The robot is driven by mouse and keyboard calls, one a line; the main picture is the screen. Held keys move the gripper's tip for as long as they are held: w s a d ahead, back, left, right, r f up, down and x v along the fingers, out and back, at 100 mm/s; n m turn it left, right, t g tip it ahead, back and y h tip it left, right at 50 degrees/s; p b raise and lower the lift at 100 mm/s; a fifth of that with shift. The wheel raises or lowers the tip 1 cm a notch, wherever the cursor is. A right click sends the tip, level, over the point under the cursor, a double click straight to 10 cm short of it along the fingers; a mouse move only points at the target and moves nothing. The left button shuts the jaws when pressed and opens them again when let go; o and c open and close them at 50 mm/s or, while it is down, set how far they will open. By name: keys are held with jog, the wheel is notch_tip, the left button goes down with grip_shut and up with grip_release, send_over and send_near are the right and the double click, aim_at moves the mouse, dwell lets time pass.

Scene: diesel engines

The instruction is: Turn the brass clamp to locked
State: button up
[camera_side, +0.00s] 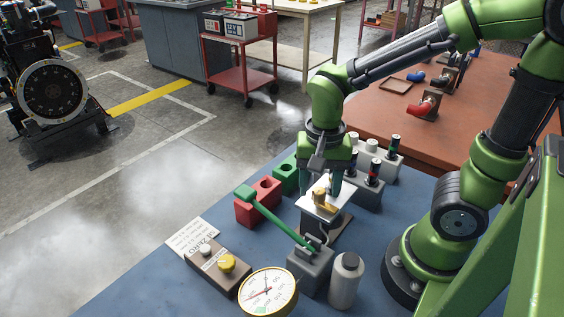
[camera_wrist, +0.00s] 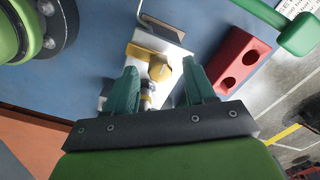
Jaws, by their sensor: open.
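The brass clamp (camera_side: 325,206) sits on top of a pale metal block (camera_side: 338,197) on the blue bench. In the wrist view the brass clamp (camera_wrist: 147,56) shows a yellow bar ending in a rounded knob, lying across the pale block (camera_wrist: 168,90). My gripper (camera_side: 334,184) points down just above the block, beside the clamp. In the wrist view my gripper (camera_wrist: 161,85) is open, with its two green fingers apart on either side of the block's near part. The knob lies a little beyond the fingertips, apart from them. I cannot read any lock marking.
A green-handled lever (camera_side: 272,216) slants across in front. A red two-hole block (camera_side: 258,202) stands to the left, and a grey bottle (camera_side: 346,280) and a dial gauge (camera_side: 268,294) stand nearer. Grey blocks with buttons (camera_side: 372,185) stand behind at right.

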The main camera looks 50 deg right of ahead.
jog(key=shift+f, duration=0.45)
jog(key=shift+c, duration=0.2)
grip_shut()
